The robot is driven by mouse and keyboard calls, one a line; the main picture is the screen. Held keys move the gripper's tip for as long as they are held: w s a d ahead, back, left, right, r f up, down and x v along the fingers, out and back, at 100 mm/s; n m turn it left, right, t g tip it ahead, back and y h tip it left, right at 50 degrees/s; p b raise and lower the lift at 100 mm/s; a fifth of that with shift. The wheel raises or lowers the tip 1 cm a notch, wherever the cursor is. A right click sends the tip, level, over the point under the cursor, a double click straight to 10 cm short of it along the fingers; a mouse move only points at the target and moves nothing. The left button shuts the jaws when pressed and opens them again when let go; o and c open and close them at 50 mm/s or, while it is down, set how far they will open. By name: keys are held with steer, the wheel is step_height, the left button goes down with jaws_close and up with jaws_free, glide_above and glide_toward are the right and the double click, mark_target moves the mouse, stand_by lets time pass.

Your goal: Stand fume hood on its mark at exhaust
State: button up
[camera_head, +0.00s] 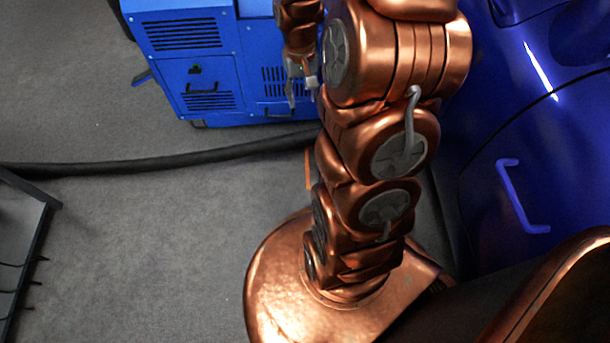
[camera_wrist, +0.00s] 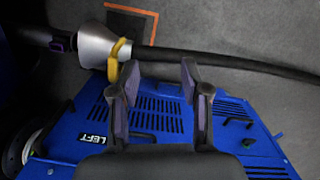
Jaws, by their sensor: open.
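In the wrist view the fume hood (camera_wrist: 97,45) is a silver cone with a yellow handle (camera_wrist: 120,58), low over or on the floor at the upper left. A black hose (camera_wrist: 225,62) runs right from behind it. An orange corner mark (camera_wrist: 154,28) on the floor shows just beyond and right of the cone. In the head view my gripper (camera_head: 302,90) is in front of the blue unit; the hood is hidden there. Part of the orange mark (camera_head: 308,168) shows beside my arm.
A blue vented unit (camera_head: 190,65), marked LEFT in the wrist view (camera_wrist: 150,108), stands close to my gripper. A dark pipe end (camera_wrist: 58,42) is left of the hood. A blue car (camera_head: 540,130) is at the right.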

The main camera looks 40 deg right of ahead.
steer(key=s+a+r+n+g, duration=0.1)
steer(key=s+a+r, duration=0.3)
steer(key=s+a, duration=0.5)
steer(key=s+a+r+n+g, duration=0.1)
steer(key=s+a+r+n, duration=0.2)
steer(key=s+a, duration=0.5)
steer(key=s+r, duration=0.1)
steer(key=s, duration=0.4)
steer(key=shift+s+a+r+n+g, duration=0.25)
steer(key=shift+a+r+n+g, duration=0.05)
steer(key=shift+a+n, duration=0.1)
step_height(320, 180, up, 37)
steer(key=w+t+p, duration=0.1)
steer(key=t+p, duration=0.1)
steer(key=p, duration=3.3)
steer(key=shift+w+d+f, duration=0.15)
steer(key=shift+w+f, duration=0.05)
steer(key=shift+w, duration=0.1)
steer(key=shift+f, duration=0.1)
steer(key=shift+c, duration=0.4)
